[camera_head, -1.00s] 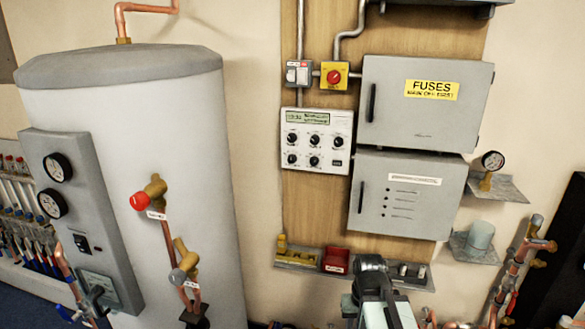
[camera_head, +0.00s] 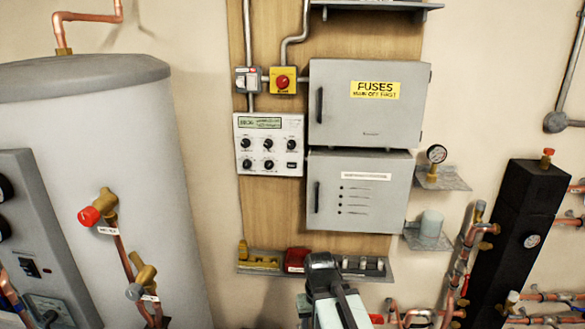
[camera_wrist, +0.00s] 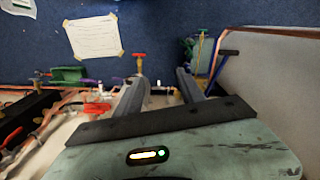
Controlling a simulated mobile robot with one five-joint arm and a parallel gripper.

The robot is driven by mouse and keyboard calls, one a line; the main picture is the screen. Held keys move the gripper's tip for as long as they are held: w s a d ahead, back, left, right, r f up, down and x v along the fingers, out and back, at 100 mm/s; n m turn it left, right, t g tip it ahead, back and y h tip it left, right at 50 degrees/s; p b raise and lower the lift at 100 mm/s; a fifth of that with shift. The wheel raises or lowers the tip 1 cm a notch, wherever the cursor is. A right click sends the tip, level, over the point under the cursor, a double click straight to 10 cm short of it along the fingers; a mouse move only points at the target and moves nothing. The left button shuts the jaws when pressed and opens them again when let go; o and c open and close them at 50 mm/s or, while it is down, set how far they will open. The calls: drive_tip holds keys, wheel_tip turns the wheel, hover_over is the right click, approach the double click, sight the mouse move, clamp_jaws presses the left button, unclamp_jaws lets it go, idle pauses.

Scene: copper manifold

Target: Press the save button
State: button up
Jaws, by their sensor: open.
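The white control panel (camera_head: 269,128) with a small lit display (camera_head: 260,123) and several black round knobs is on the wooden board in the head view. A small dark rectangular button (camera_head: 291,165) is at its lower right; its label is too small to read, so I cannot tell if it is the save button. My arm is low in the head view, below the panel and to its right. In the wrist view my gripper (camera_wrist: 160,82) has its two fingers apart with nothing held between them. The panel is not seen in the wrist view.
A grey fuse box (camera_head: 338,118) and a second grey box (camera_head: 330,222) are right of the panel. A shelf (camera_head: 320,273) with a red block (camera_head: 297,260) runs below. A large tank (camera_head: 130,170) with a red-capped valve (camera_head: 90,215) stands left. Copper pipes are at right.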

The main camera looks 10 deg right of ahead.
clamp_jaws()
drive_tip(key=shift+a, duration=0.1)
idle(1.4)
